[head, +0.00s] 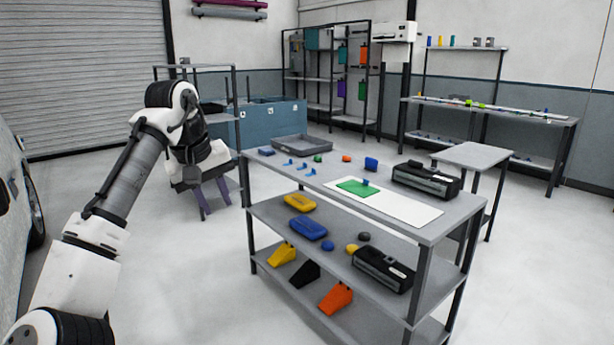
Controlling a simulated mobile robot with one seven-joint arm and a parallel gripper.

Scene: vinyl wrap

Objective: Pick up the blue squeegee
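Several small blue items lie on the top of the grey cart (450,215); which one is the squeegee is hard to tell at this size. A dark blue piece (371,164) stands near the far edge. A smaller blue piece (365,182) sits on a green sheet (355,188) on a white strip (405,208). Light blue pieces (303,167) and another blue piece (266,152) lie toward the left end. My gripper (215,205) points down beside the cart's left end, apart from all of these. Its fingers are apart with nothing visible between them.
A grey tray (302,148) and a black case (425,180) occupy the cart top. The lower shelves hold a blue case (308,228), a yellow case (300,202) and an orange wedge (336,298). A small table (474,155) stands behind. A car (20,200) is at far left.

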